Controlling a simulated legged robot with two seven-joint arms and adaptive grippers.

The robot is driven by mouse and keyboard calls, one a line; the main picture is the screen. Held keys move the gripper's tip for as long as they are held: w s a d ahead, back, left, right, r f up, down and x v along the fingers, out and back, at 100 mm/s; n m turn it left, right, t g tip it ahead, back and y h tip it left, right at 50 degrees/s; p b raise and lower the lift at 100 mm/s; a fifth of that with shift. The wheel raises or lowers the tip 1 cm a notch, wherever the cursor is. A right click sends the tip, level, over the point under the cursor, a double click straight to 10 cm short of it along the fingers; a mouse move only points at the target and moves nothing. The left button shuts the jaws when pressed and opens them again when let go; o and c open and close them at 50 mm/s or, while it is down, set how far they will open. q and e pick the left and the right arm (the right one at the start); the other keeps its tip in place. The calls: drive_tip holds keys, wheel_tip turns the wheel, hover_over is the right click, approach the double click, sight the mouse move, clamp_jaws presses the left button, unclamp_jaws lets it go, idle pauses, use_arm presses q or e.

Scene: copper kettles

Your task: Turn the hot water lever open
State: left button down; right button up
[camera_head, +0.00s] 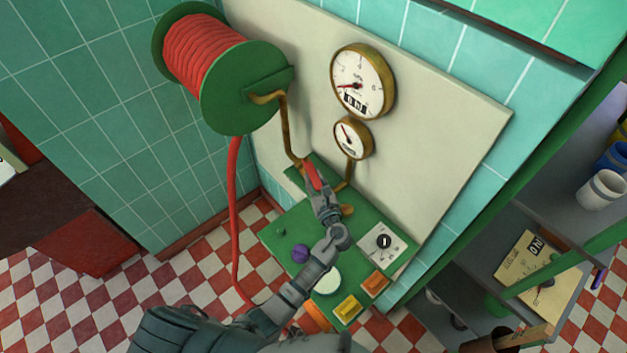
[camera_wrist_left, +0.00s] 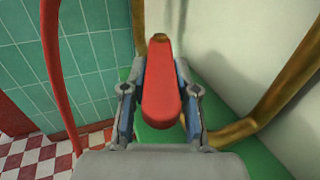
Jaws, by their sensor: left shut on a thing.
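The red lever (camera_head: 312,174) sits at the back of the green panel, by the brass pipes below the gauges. My left gripper (camera_head: 318,190) reaches it from the front and is shut on it. In the left wrist view the red lever (camera_wrist_left: 161,85) lies lengthwise between the two fingers of my left gripper (camera_wrist_left: 160,110), its rounded end towards the camera. The lever's pivot is mostly hidden. My right gripper is not in view.
A green reel with red hose (camera_head: 205,50) hangs at upper left. Two brass gauges (camera_head: 362,82) are on the pale wall board. The green panel (camera_head: 275,237) carries a black knob (camera_head: 384,241), a purple knob (camera_head: 300,253) and yellow buttons (camera_head: 348,308). Shelves stand at right.

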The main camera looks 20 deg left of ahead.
use_arm(q)
drive_tip(key=shift+r, duration=0.2)
drive_tip(key=c, duration=1.1)
unclamp_jaws()
drive_tip(key=shift+w, duration=0.1)
drive_tip(key=shift+o, duration=1.1)
drive_tip(key=shift+a+f, duration=0.1)
drive_tip(key=shift+f, duration=0.05)
drive_tip(key=shift+w+f, duration=0.1)
drive_tip(key=shift+w, duration=0.05)
drive_tip(key=v, duration=1.2)
drive_tip(key=shift+f, duration=0.1)
